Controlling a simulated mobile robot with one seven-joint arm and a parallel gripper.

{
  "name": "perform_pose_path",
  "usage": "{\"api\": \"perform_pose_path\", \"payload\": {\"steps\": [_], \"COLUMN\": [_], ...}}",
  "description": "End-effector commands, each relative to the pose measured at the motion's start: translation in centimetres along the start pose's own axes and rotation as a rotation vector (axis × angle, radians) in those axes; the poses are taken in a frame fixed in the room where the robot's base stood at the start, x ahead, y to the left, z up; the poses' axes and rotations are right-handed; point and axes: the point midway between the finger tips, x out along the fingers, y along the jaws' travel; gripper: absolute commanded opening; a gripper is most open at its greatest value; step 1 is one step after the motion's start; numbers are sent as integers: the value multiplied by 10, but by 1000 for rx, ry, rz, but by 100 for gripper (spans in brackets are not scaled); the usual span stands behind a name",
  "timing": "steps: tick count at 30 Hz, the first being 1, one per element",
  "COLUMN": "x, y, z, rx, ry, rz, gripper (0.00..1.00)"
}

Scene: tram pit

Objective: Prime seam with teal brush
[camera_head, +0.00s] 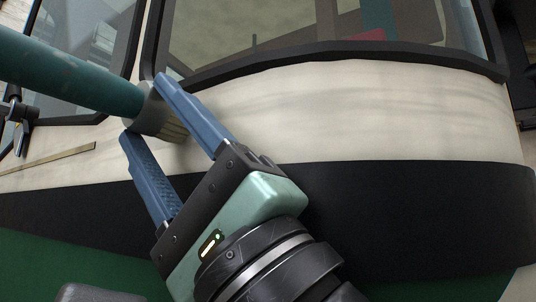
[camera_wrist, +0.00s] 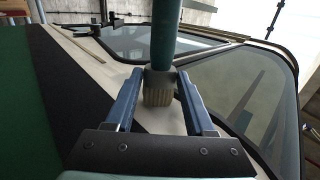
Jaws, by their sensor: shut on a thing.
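The teal brush (camera_head: 75,77) has a thick teal handle, a grey collar and short pale bristles. My gripper (camera_head: 152,108) has its two blue fingers shut on the brush at the grey collar. In the wrist view the brush (camera_wrist: 164,36) stands between the fingers of my gripper (camera_wrist: 159,88), with its bristles towards my palm. The bristles are in front of the cream panel of the tram (camera_head: 340,110); I cannot tell whether they touch it. A thin tan strip (camera_head: 48,159) runs along the cream panel at the left, perhaps the seam.
Dark-framed tram windows (camera_head: 330,30) lie above the cream panel. A black band (camera_head: 420,215) and a green lower panel (camera_head: 60,265) lie below it. A dark clamp-like fitting (camera_head: 17,118) is at the left edge. The cream panel to the right is clear.

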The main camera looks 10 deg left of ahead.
Motion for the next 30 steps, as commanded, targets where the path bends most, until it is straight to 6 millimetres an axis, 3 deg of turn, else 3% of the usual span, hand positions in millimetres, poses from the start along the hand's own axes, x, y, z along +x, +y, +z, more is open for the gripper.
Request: {"api": "perform_pose_path", "payload": {"steps": [30], "x": [32], "y": [30], "z": [-1], "rx": [0], "ry": [2], "rz": [0], "gripper": [0]}}
